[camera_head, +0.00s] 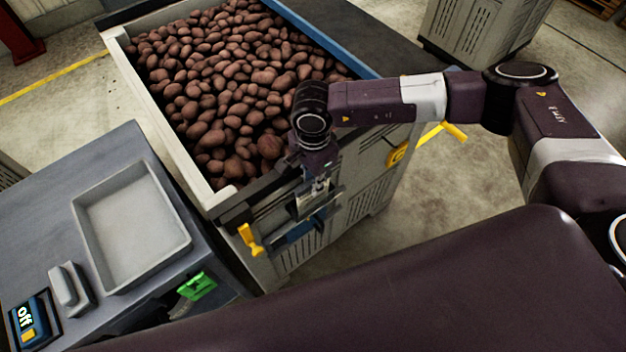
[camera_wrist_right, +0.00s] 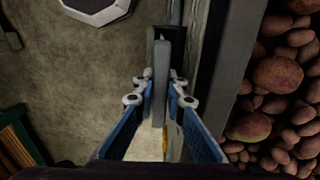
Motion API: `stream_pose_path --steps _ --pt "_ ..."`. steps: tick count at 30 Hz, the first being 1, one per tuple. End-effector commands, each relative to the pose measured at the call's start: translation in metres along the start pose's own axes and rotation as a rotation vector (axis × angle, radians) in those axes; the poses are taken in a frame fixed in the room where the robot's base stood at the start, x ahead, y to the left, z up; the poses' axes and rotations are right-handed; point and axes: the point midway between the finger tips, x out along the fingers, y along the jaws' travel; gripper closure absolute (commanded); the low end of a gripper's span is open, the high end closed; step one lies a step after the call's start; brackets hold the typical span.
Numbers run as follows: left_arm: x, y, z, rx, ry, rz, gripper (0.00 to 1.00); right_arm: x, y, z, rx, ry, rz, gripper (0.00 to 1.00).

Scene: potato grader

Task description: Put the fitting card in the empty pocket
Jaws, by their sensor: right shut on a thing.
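My right gripper (camera_head: 312,203) is at the near end of the potato bin, over its front edge. In the right wrist view, its two blue fingers (camera_wrist_right: 161,95) are shut on a thin grey piece (camera_wrist_right: 160,80), seen edge-on. I cannot tell from its face whether this is the card. A dark slot-like holder (camera_wrist_right: 163,34) shows beyond the piece, beside the bin wall; I cannot tell whether the two touch. No pocket can be made out clearly in the head view. My left gripper is not in view.
The bin (camera_head: 157,113) is full of potatoes (camera_head: 230,75). A yellow handle (camera_head: 249,239) sticks out at its front. On the left, a grey bench holds an empty tray (camera_head: 132,225), a grey block (camera_head: 69,287) and an "off" panel (camera_head: 27,322). A green part (camera_head: 197,286) is on its side.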

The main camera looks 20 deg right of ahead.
Motion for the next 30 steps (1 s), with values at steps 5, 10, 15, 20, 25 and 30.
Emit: stream_pose_path --steps 5,10,15,20,25,30 --pt "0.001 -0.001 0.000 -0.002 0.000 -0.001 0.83 0.001 0.000 0.000 0.000 0.000 0.000 1.00" --pt "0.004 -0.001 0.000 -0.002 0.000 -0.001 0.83 0.003 0.000 0.000 0.000 0.000 0.000 0.85" --pt "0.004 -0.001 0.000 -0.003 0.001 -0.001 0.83 0.003 0.000 0.000 0.000 0.000 0.001 0.72" --pt "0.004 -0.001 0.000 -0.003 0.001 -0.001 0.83 0.002 0.000 0.000 0.000 0.000 0.001 0.72" --pt "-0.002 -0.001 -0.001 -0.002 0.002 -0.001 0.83 -0.003 0.000 0.000 0.000 0.000 0.001 0.72" --pt "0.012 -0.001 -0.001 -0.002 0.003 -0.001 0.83 -0.027 -0.001 0.000 -0.001 0.000 -0.004 0.72"
